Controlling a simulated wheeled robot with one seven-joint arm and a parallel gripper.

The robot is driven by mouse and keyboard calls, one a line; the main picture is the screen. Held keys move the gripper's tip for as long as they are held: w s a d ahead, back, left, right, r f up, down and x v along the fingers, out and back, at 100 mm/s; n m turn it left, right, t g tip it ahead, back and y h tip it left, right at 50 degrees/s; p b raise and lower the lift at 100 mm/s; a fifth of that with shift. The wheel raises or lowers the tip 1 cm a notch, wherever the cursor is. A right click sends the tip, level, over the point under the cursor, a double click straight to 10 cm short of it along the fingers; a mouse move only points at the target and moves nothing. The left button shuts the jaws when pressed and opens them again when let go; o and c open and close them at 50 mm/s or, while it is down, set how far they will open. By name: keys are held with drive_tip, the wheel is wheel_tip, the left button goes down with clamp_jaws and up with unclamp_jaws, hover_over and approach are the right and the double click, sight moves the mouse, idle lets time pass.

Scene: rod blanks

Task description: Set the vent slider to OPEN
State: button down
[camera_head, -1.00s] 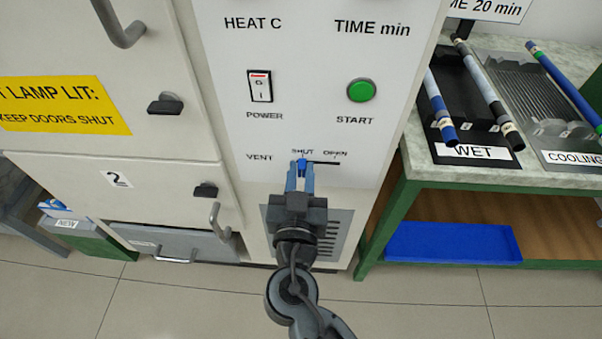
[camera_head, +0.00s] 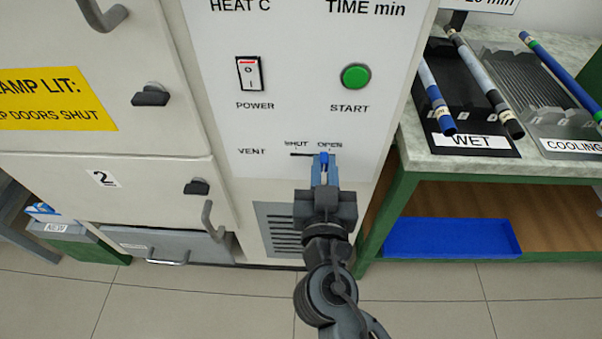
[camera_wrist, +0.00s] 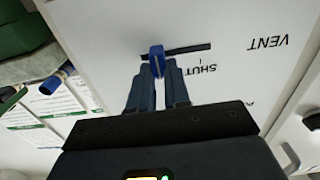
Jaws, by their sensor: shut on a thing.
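The vent slider is a small blue knob (camera_head: 323,160) in a dark horizontal slot (camera_head: 300,155) on the white control panel. It sits toward the right end of the slot, just under the OPEN label (camera_head: 330,145) and clear of the SHUT label (camera_head: 296,144). My gripper (camera_head: 325,172) is shut on the knob. In the wrist view, turned upside down, the blue knob (camera_wrist: 157,58) is between my fingertips, with the slot (camera_wrist: 190,51) running mostly toward SHUT. My fingers hide the OPEN label there, so exact alignment with its mark cannot be told.
A POWER rocker switch (camera_head: 249,74) and a green START button (camera_head: 356,77) are above the slot. A grille (camera_head: 278,232) is below. To the right stands a green-framed bench (camera_head: 470,172) with rods, and a blue tray (camera_head: 450,238) on its lower shelf.

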drive_tip(key=shift+d, duration=0.7)
drive_tip(key=c, duration=1.1)
unclamp_jaws()
drive_tip(key=s+b, duration=0.1)
drive_tip(key=s, duration=0.7)
drive_tip(key=shift+a+b, duration=0.1)
drive_tip(key=shift+b, duration=0.3)
